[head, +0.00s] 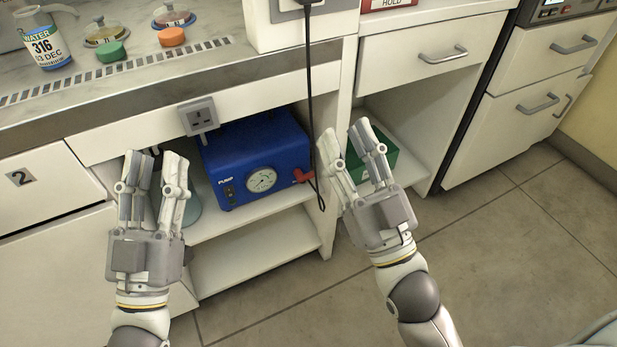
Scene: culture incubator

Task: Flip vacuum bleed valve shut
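A blue pump (253,155) with a round dial gauge (262,179) sits on the shelf under the bench. A red lever-like part (303,175), which looks like the bleed valve, sticks out at the lower right of its front; its exact setting is hard to tell. My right gripper (349,136) is open and empty, a little right of the red part and apart from it in the picture. My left gripper (155,160) is open and empty, left of the pump, partly covering a grey-green vessel (193,207) on the shelf.
A black cable (309,90) hangs down just right of the pump, close to the red part. A green box (383,163) stands behind my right gripper. The floor at right is clear.

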